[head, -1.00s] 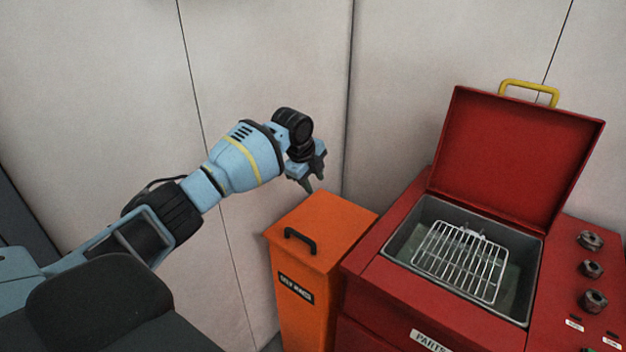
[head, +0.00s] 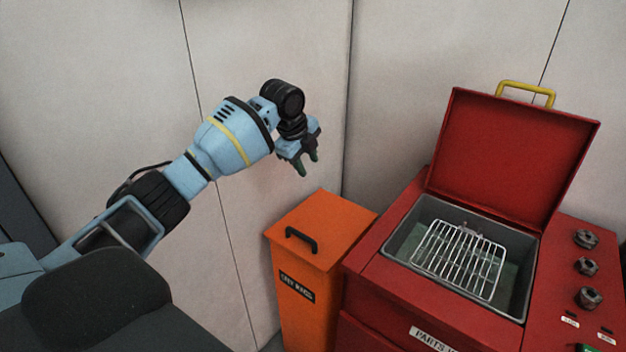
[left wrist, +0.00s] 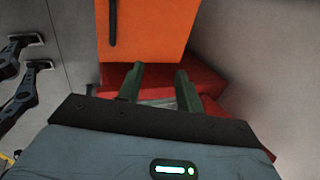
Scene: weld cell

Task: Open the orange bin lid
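The orange bin (head: 308,313) stands against the left side of the red parts washer. Its flat orange lid (head: 335,225) is down, with a black bar handle (head: 300,239) near its front left edge. The lid also shows at the top of the left wrist view (left wrist: 155,28), with the handle (left wrist: 112,24) at its left. My left gripper (head: 308,166) hangs in the air above and behind the lid, touching nothing. Its two fingers (left wrist: 160,70) are apart with nothing between them. My right gripper is in neither view.
The red parts washer (head: 381,286) stands right of the bin, its lid (head: 510,160) raised and a wire rack (head: 458,262) in its basin. Pale wall panels (head: 270,60) are close behind the bin. Space above the bin lid is clear.

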